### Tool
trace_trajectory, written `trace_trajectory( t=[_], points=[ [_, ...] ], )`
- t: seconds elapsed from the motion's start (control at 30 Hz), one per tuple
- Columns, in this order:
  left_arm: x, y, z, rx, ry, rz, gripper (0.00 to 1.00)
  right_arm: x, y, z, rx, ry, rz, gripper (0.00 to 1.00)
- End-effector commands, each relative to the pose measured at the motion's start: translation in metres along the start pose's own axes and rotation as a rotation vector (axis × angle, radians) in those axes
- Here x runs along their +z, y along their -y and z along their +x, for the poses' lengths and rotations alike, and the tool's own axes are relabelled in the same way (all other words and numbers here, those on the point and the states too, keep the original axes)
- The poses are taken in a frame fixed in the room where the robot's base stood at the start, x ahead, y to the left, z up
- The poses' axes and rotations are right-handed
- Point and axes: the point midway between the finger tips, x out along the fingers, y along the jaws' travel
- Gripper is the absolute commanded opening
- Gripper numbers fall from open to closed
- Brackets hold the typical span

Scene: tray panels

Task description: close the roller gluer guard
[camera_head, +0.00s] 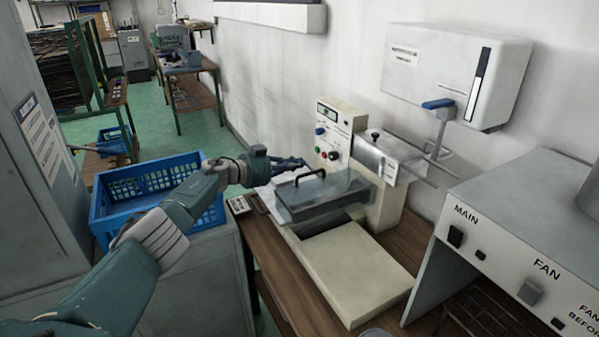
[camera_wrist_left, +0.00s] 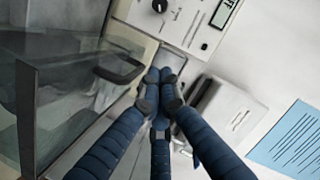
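The roller gluer (camera_head: 352,265) is a cream machine with a control panel on the wooden bench. Its guard (camera_head: 345,187) is a smoky see-through cover with a dark bar handle (camera_head: 309,174), over the roller area; I cannot tell whether it is fully down. In the left wrist view the guard (camera_wrist_left: 60,110) and its handle (camera_wrist_left: 122,74) are left of the fingers. My left gripper (camera_head: 300,163) is behind the handle, by the machine's back left. In the wrist view its blue fingertips (camera_wrist_left: 160,90) are together, with nothing visible between them. My right gripper is out of view.
A blue crate (camera_head: 150,222) stands left of the machine, beneath my left arm. A grey box with switches labelled MAIN and FAN (camera_head: 520,255) is at the right. A white wall box (camera_head: 455,75) hangs behind. The machine's front plate is clear.

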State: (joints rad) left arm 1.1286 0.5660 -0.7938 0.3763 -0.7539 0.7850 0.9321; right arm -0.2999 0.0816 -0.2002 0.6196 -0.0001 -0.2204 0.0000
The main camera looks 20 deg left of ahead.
Motion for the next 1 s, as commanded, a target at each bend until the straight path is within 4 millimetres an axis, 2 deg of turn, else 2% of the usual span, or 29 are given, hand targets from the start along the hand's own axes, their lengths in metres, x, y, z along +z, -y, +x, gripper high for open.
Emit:
trace_trajectory(
  t=[0.03,0.17,0.23,0.3,0.6,0.8,1.0],
  points=[
    [-0.012,0.009,-0.005,-0.001,0.000,0.000,0.00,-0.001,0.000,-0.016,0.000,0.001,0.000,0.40],
    [-0.030,0.022,-0.013,-0.001,0.000,0.000,0.00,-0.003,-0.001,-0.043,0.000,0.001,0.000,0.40],
    [-0.021,0.021,-0.025,-0.001,0.005,0.002,0.00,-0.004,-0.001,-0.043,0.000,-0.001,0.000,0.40],
    [-0.021,0.023,-0.038,0.000,0.004,0.002,0.00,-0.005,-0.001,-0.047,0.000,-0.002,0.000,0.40],
    [-0.013,0.030,-0.092,-0.001,0.002,0.002,0.00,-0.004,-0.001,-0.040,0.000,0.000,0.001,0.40],
    [-0.014,0.034,-0.107,0.000,0.000,0.001,0.00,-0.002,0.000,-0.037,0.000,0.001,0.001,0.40],
    [-0.015,0.035,-0.109,-0.001,0.000,0.000,0.00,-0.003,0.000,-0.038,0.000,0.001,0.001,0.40]
  ],
)
